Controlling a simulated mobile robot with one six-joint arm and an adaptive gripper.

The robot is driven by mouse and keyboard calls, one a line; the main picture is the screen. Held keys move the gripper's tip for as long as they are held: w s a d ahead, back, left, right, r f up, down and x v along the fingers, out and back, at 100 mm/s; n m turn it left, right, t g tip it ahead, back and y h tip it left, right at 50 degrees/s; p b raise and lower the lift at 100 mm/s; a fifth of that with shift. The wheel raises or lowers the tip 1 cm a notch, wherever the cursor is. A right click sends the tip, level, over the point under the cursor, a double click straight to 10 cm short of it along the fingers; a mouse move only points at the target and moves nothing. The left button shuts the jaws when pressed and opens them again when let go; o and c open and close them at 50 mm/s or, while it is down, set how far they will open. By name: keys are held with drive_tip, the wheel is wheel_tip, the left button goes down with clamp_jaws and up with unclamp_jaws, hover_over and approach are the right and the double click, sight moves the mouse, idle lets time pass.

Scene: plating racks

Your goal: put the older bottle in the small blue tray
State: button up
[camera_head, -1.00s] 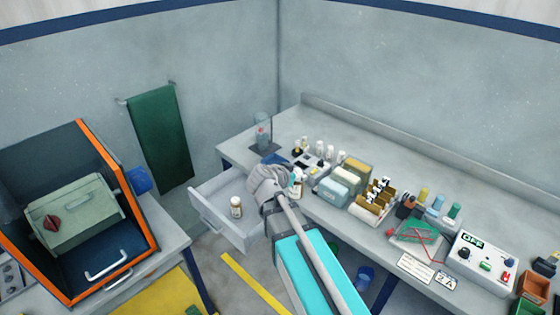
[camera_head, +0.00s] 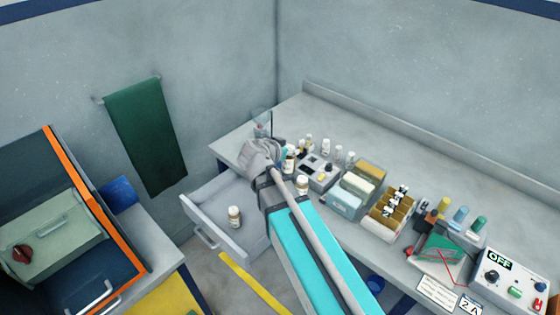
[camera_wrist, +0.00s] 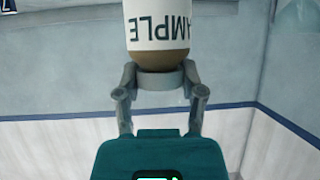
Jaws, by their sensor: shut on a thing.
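My gripper (camera_head: 262,152) is over the bench's left end, near the open drawer. In the wrist view my gripper (camera_wrist: 160,82) is shut on a bottle (camera_wrist: 168,28) with a white label reading upside down, "…AMPLE", and brown below it. The fingers are at its near, narrow end; its far end is out of frame. A white-labelled bottle (camera_head: 235,217) stands upright in the open drawer (camera_head: 214,202). Two more brown-and-white bottles show right of my gripper (camera_head: 289,160) and beside my arm (camera_head: 302,184); whether one is held is unclear. The small blue tray is hidden now. No date is legible.
A clear glass vessel (camera_head: 261,118) stands at the bench's back left corner. A grey device (camera_head: 318,170), boxes (camera_head: 350,192) and a slotted rack (camera_head: 391,214) crowd the bench to the right.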

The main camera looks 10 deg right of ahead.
drive_tip(key=shift+w, duration=0.55)
drive_tip(key=shift+w+d, duration=0.1)
drive_tip(key=shift+w+f, duration=0.1)
drive_tip(key=shift+w, duration=0.15)
drive_tip(key=w+a+f+b, duration=0.1)
drive_tip(key=w+f+b, duration=0.7)
drive_tip(key=w, duration=0.4)
drive_tip(key=shift+w+a+f+b, duration=0.3)
drive_tip(key=shift+f+b, duration=0.1)
drive_tip(key=shift+b, duration=0.1)
